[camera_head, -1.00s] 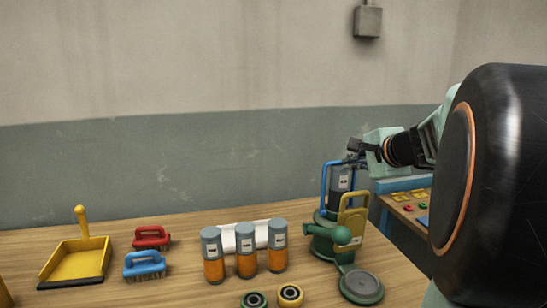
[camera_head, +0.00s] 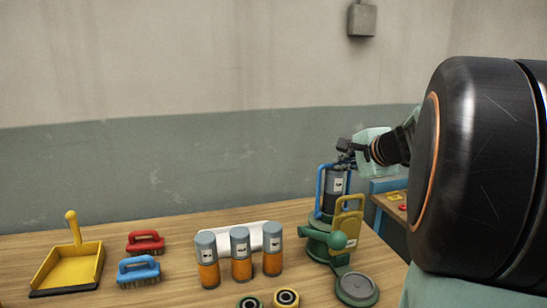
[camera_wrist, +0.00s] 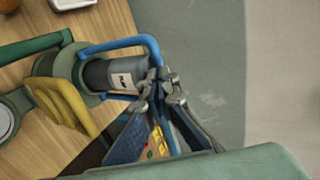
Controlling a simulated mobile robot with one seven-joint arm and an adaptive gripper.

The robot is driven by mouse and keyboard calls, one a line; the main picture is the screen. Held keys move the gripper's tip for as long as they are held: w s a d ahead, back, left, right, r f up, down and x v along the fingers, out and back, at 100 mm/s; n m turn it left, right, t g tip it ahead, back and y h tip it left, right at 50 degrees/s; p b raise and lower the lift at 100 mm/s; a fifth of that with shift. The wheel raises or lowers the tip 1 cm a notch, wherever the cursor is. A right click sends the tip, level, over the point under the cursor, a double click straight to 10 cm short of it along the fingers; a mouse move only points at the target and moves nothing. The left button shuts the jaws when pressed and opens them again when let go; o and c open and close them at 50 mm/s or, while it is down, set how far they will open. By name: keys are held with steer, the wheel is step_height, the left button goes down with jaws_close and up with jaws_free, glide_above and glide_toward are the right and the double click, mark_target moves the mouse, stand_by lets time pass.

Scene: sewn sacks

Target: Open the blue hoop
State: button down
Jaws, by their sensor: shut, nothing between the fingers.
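The blue hoop (camera_head: 320,188) stands upright on the green device (camera_head: 322,240) at the right of the wooden table. It rises beside and over a dark grey canister (camera_head: 335,192) with a white label. In the wrist view the blue hoop (camera_wrist: 118,44) bends around the canister (camera_wrist: 112,74) and passes close by my fingertips. My gripper (camera_head: 346,160) is at the top of the hoop, with its fingertips (camera_wrist: 157,82) together. Whether they touch the hoop I cannot tell. A yellow hoop (camera_head: 346,216) stands in front of the canister.
A red brush (camera_head: 146,242), a blue brush (camera_head: 139,270) and a yellow dustpan (camera_head: 70,266) lie further left. A round grey lid (camera_head: 357,288) is in front. A second table stands behind right.

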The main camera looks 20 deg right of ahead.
steer(key=shift+w+r+g+p, duration=0.3)
steer(key=shift+w+p, duration=0.25)
steer(key=shift+p, duration=0.9)
steer(key=w+p, duration=0.1)
steer(key=p, duration=0.1)
steer(key=g+p, duration=0.1)
steer(key=p, duration=0.1)
steer(key=shift+w+r, duration=0.2)
steer(key=shift+w, duration=0.15)
steer(key=shift+w+d+g+p, duration=0.1)
steer(key=shift+w+g+p, duration=0.45)
steer(key=shift+p, duration=0.55)
steer(key=w+f, duration=0.3)
steer(key=w, duration=0.5)
steer(key=shift+w+d+f, duration=0.3)
steer(key=shift+w, duration=0.05)
